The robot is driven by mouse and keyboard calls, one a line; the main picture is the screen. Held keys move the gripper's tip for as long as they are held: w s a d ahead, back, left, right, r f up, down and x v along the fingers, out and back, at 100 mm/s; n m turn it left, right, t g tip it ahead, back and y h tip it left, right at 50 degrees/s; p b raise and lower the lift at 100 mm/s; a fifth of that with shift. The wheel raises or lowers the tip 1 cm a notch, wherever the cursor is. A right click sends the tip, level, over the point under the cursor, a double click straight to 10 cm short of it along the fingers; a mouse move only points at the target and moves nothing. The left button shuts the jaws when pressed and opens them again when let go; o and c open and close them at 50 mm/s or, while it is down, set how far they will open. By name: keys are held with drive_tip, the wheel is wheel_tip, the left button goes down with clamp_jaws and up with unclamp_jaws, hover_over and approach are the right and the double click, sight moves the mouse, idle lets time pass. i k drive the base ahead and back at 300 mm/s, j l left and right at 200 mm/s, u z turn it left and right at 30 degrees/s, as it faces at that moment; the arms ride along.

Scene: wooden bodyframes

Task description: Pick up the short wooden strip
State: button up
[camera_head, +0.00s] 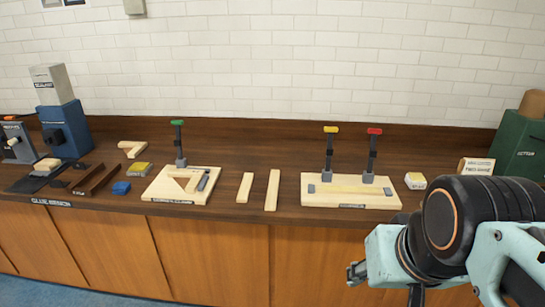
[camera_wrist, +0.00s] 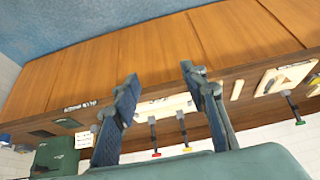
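The short wooden strip (camera_head: 244,187) lies flat on the brown bench, pale and narrow. A longer wooden strip (camera_head: 272,190) lies just to its right, with a small gap between them. My gripper (camera_head: 357,272) is in front of the bench at the right, well apart from both strips. In the wrist view my gripper (camera_wrist: 158,74) has its two fingers spread, with nothing held between them. That view shows the bench upside down; a pale strip (camera_wrist: 236,89) is small there, and I cannot tell which of the two it is.
Left of the strips is a wooden board (camera_head: 162,190) with a green-topped clamp (camera_head: 178,140). Right of them is another board (camera_head: 320,200) with yellow-topped (camera_head: 330,150) and red-topped (camera_head: 372,150) clamps. The brick wall (camera_head: 260,60) stands behind.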

sight(244, 188)
drive_tip(key=i+j+z, duration=0.15)
drive_tip(key=i+j, duration=0.25)
drive_tip(key=i+j+z, duration=0.15)
drive_tip(key=i+j, duration=0.3)
drive_tip(key=i+j+z, duration=0.15)
drive_tip(key=i+j, duration=0.25)
drive_tip(key=j, duration=0.15)
drive_tip(key=i+j+z, duration=0.1)
drive_tip(key=i+j, duration=0.25)
drive_tip(key=j, duration=0.4)
